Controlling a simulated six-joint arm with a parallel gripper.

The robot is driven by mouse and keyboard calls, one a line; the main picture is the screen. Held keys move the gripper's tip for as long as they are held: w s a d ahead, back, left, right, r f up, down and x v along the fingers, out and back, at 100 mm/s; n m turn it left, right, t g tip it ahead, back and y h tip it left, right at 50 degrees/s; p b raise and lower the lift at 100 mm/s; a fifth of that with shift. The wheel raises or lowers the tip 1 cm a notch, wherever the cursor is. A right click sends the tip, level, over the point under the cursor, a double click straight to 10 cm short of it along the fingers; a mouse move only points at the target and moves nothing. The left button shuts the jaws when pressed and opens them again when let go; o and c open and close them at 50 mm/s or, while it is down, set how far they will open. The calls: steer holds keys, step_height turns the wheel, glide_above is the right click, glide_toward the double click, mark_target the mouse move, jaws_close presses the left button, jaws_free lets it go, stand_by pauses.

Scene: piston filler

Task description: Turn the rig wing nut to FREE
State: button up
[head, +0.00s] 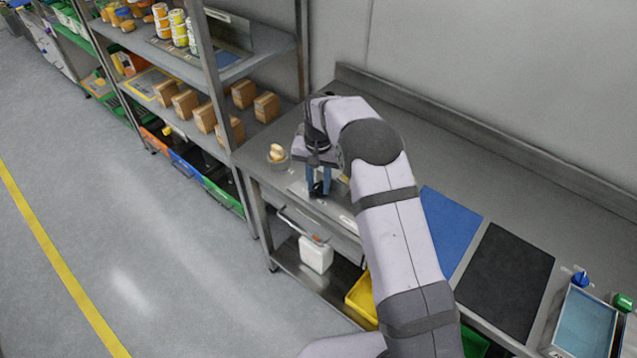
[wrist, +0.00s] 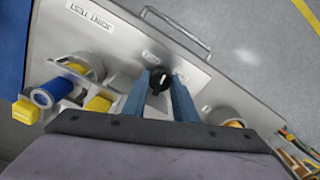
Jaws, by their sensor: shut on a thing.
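A black knob-like wing nut (wrist: 158,82) with a white pointer mark stands on a grey metal panel (wrist: 118,55) in the wrist view. My gripper (wrist: 160,88) has its two blue fingers on either side of the nut and is shut on it. In the head view my gripper (head: 318,186) points down at the left end of the bench, with the dark nut between or just below its fingers. Small white labels sit on either side of the nut, but their words are too blurred to read, so I cannot tell which one the pointer faces.
Yellow and blue fittings (wrist: 42,96) sit left of the nut in the wrist view, and a round grey cup (wrist: 224,117) sits right. A metal handle (wrist: 175,30) runs along the panel's edge. A blue mat (head: 450,225) and a black mat (head: 505,280) lie along the bench.

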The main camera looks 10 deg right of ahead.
mark_target(319, 186)
steer(key=shift+w+r, duration=0.1)
steer(key=o, duration=1)
steer(key=shift+o, duration=0.2)
steer(key=shift+m, duration=0.3)
steer(key=m+p, duration=0.1)
steer(key=m, duration=0.4)
step_height(319, 186, up, 7)
steer(key=b, duration=0.2)
steer(key=shift+b, duration=0.3)
steer(key=s+d+n, duration=0.2)
steer(key=s+n, duration=0.1)
steer(key=s, duration=0.6)
steer(key=s+d+n, duration=0.3)
steer(key=s, duration=0.7)
steer(key=s+d+n+b, duration=0.1)
steer(key=s+d+n, duration=0.1)
steer(key=s, duration=0.8)
steer(key=shift+d+f+n, duration=0.4)
steer(key=shift+n, duration=0.3)
